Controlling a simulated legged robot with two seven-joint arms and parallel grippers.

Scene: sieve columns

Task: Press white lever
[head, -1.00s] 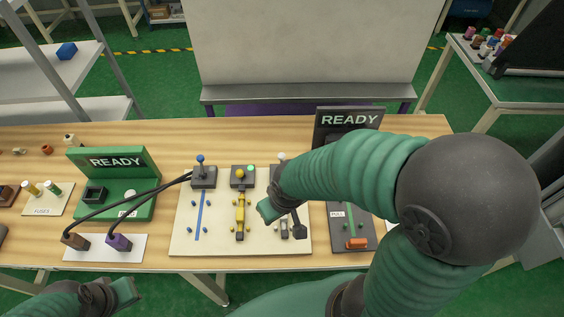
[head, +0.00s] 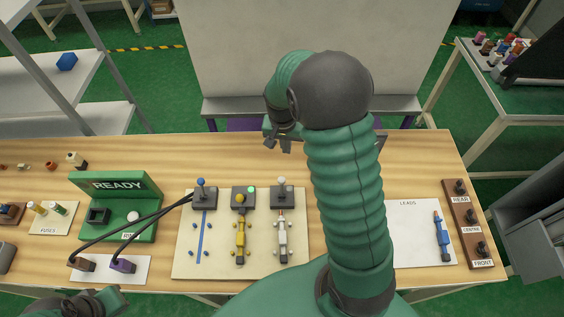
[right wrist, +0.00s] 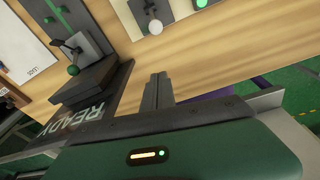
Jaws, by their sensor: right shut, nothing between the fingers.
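The white lever (head: 282,182) stands on a dark base at the right of the cream board (head: 222,266), at the top of a white-grey column. Its round white knob also shows in the right wrist view (right wrist: 155,27), beyond my fingers. My right gripper (head: 277,146) is behind the lever in the head view, apart from it, over the table's far edge. Its fingers show together and empty in the right wrist view (right wrist: 157,90). My left gripper (head: 122,296) is at the lower left, in front of the table; its jaw gap is unclear.
A yellow lever (head: 240,199) with a lit green lamp (head: 251,189) and a blue lever (head: 201,183) stand left of the white one. A green READY box (head: 120,186) is further left. A dark READY panel (right wrist: 95,112) shows near my right fingers. My right arm hides part of the table.

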